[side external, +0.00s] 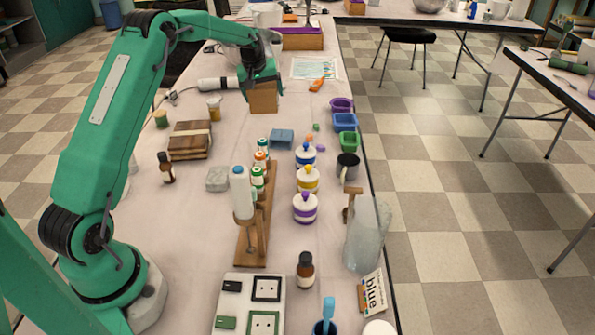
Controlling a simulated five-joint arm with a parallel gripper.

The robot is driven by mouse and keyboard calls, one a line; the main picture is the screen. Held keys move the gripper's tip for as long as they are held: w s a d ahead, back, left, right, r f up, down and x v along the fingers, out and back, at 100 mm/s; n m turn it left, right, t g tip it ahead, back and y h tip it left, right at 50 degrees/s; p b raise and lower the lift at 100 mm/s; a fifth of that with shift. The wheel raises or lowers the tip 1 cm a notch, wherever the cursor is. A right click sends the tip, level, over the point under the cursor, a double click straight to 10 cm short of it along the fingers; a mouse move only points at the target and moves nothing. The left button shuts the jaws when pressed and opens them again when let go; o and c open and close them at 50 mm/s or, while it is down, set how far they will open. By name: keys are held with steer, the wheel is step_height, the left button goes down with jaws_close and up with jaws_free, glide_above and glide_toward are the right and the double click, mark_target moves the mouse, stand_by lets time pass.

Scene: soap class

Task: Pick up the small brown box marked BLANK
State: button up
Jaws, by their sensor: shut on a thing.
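My gripper (263,80) is at the far part of the table, pointing down. It is shut on a small brown box (263,98), which hangs directly below it. I cannot read any marking on the box from this side. I cannot tell for sure whether the box's underside is clear of the table (215,255). The fingertips are partly hidden by the gripper body and the box.
A white cylinder (215,84) lies left of the box, near a small jar (214,108). A stacked brown block (190,140) stands nearer. An orange tool (317,84) and paper (312,68) lie right.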

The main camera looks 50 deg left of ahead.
mark_target(274, 87)
steer(key=d+r, duration=0.1)
steer(key=d, duration=0.1)
steer(key=d+r, duration=0.2)
steer(key=d, duration=0.1)
steer(key=shift+d+r, duration=0.2)
steer(key=shift+d, duration=0.15)
steer(key=shift+s, duration=0.1)
